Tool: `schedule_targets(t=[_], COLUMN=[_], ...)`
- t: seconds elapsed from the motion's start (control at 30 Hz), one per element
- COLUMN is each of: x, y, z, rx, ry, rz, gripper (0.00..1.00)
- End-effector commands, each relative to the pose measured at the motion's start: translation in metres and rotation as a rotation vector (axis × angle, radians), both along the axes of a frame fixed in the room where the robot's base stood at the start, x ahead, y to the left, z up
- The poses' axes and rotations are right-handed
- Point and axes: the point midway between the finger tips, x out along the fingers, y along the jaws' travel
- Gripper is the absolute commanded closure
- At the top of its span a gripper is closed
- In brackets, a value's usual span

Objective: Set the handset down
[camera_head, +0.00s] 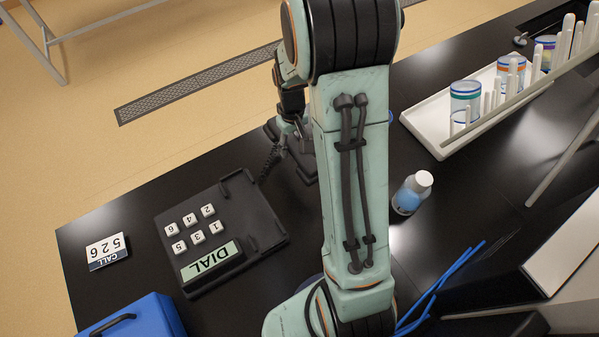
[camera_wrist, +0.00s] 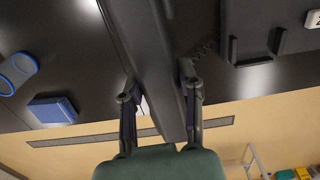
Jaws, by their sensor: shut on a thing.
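The black handset (camera_head: 306,167) is in my gripper (camera_head: 294,138), beyond the far side of the phone. My arm hides part of it in the head view. A coiled cord (camera_head: 268,165) hangs between handset and phone. The phone base (camera_head: 222,218) lies on the black bench with number keys, a DIAL label and an empty cradle along one side. The cradle also shows in the wrist view (camera_wrist: 254,55), apart from the handset.
A "CALL 526" card (camera_head: 107,251) lies left of the phone. A blue box (camera_head: 138,318) stands at the front left. A capped blue bottle (camera_head: 408,195) stands right of my arm. A white tray (camera_head: 432,138) with jars and a rack are at the right.

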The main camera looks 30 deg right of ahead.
Motion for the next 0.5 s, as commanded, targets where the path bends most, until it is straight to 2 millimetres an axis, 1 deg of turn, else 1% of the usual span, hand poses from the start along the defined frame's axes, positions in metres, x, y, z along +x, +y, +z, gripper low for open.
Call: schedule_targets(t=[0.03, 0.13, 0.3, 0.43, 0.5], x=[-0.004, -0.008, -0.008, -0.007, -0.008], y=[-0.007, -0.013, -0.013, -0.013, -0.012], z=[-0.004, -0.019, -0.051, -0.065, -0.077], rx=[0.001, 0.002, 0.003, 0.002, 0.003], ry=[0.002, 0.004, 0.005, 0.002, 0.004], rz=[-0.024, -0.045, -0.046, -0.046, -0.045], gripper=[1.0, 1.0, 1.0, 1.0, 1.0])
